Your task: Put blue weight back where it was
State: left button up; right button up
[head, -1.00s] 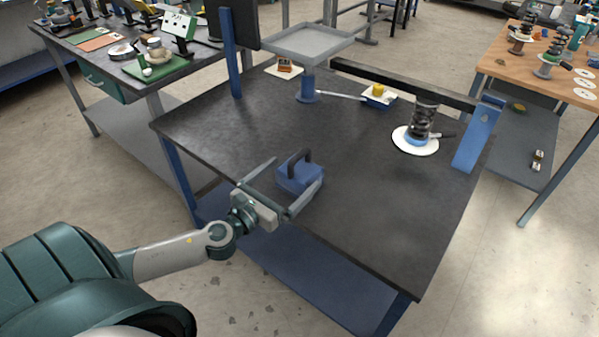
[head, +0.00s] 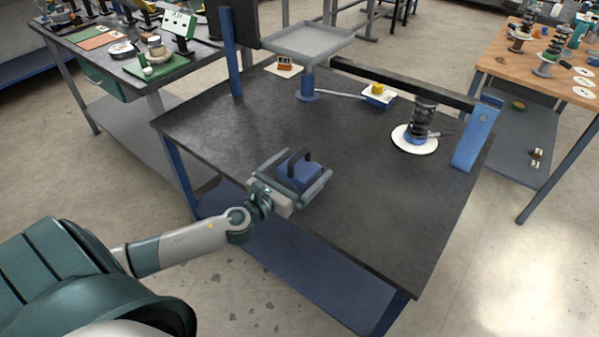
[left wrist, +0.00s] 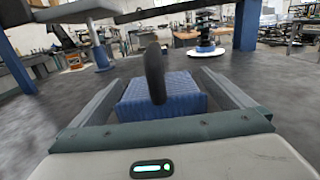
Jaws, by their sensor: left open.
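The blue weight (head: 300,174), a blue block with a dark upright handle, sits on the dark table near its front left edge. My left gripper (head: 306,172) is open, with one finger on each side of the weight. In the left wrist view the blue weight (left wrist: 163,97) lies between the two fingers (left wrist: 160,100), with a visible gap on each side. The grey tray (head: 309,40) stands on a blue post at the back of the table. My right gripper is not in view.
A small white dish with a yellow piece (head: 378,92) and a small orange-brown item (head: 285,65) lie near the back. A blue bracket (head: 474,138) stands at the right edge. The middle and front right of the table (head: 380,210) are clear.

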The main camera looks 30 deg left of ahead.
aim_at(305, 162)
pick_arm(q)
jog(key=shift+w+d, duration=0.1)
jog(key=shift+w, duration=0.95)
jog(key=shift+w+f, duration=0.1)
jog(key=shift+w, duration=0.3)
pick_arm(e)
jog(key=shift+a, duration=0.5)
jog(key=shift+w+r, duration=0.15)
pick_arm(q)
jog(key=shift+c, duration=1.3)
jog(key=c, duration=1.5)
jog(key=shift+w+r, duration=0.1)
jog(key=shift+r, duration=0.15)
jog(key=c, duration=0.3)
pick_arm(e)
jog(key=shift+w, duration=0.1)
pick_arm(q)
jog(key=shift+r, duration=0.1)
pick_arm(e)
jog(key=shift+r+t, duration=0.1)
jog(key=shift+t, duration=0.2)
